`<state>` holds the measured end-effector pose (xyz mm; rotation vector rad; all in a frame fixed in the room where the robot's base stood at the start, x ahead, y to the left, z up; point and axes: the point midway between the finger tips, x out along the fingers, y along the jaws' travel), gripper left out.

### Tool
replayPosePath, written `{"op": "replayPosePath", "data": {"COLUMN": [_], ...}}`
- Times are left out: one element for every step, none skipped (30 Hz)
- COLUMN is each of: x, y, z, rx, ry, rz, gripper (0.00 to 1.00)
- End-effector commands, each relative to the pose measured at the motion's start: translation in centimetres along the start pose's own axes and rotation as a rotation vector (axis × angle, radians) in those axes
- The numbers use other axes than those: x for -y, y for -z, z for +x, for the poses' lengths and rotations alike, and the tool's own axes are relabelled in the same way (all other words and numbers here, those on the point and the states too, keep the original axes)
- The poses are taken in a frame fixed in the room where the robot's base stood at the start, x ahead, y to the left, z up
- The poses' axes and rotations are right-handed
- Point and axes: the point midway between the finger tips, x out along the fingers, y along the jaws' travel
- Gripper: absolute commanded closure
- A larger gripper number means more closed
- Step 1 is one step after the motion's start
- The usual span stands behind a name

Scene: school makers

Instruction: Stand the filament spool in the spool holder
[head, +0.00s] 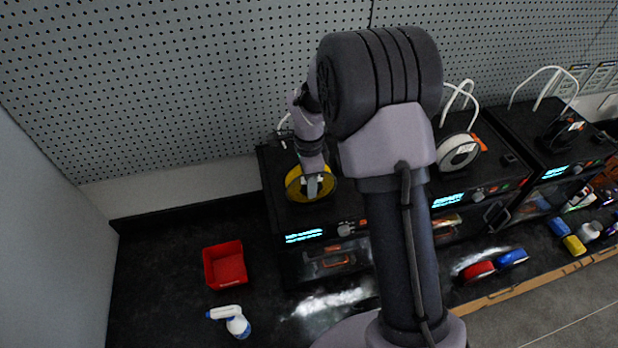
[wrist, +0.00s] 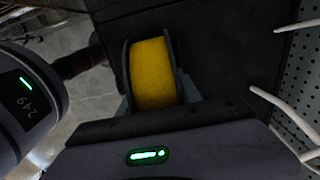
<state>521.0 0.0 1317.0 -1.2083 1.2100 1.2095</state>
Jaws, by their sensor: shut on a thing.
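The filament spool, with yellow filament between dark flanges, shows in the head view (head: 294,184) at the top of the left printer. In the wrist view the yellow winding (wrist: 152,75) faces the camera edge-on, with a flange on each side. My gripper (head: 313,186) is shut on the spool; in the wrist view its grey fingers (wrist: 155,92) lie on both sides of it. I cannot make out a spool holder under it, and I cannot tell whether the spool touches the printer top.
The left black printer (head: 280,222) stands on a dark counter against a pegboard wall. A white spool (head: 458,152) is on the middle printer. A red bin (head: 226,266) and a white bottle (head: 236,323) are at the left front. Red and blue spools (head: 495,264) lie to the right.

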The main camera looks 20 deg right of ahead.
Motion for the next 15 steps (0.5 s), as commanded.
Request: {"op": "replayPosePath", "data": {"x": [0.02, 0.03, 0.03, 0.02, 0.02, 0.02, 0.02, 0.02, 0.02, 0.02, 0.02, -0.01, -0.01, -0.01, -0.01], "y": [0.01, 0.02, 0.02, 0.03, 0.03, 0.03, 0.03, 0.04, 0.04, 0.04, 0.04, 0.04, 0.05, 0.05, 0.05], "z": [0.05, 0.08, 0.08, 0.09, 0.08, 0.10, 0.17, 0.28, 0.42, 0.50, 0.58, 0.47, 0.44, 0.42, 0.41], "rx": [0.000, 0.000, 0.000, 0.000, 0.000, 0.000, 0.000, 0.000, 0.000, 0.000, 0.000, 0.000, 0.000, 0.000, 0.000], "ry": [0.001, 0.001, 0.001, 0.001, 0.001, 0.001, 0.001, 0.001, 0.001, 0.001, 0.002, 0.001, 0.001, 0.001, 0.001], "rz": [0.000, 0.000, 0.000, 0.000, 0.000, 0.000, 0.000, 0.000, 0.000, 0.000, 0.000, 0.000, 0.000, 0.000, 0.000], "gripper": [1.00, 1.00, 1.00, 1.00, 1.00, 1.00, 1.00, 1.00, 1.00, 1.00, 1.00, 0.51, 0.45, 0.40, 0.37]}}
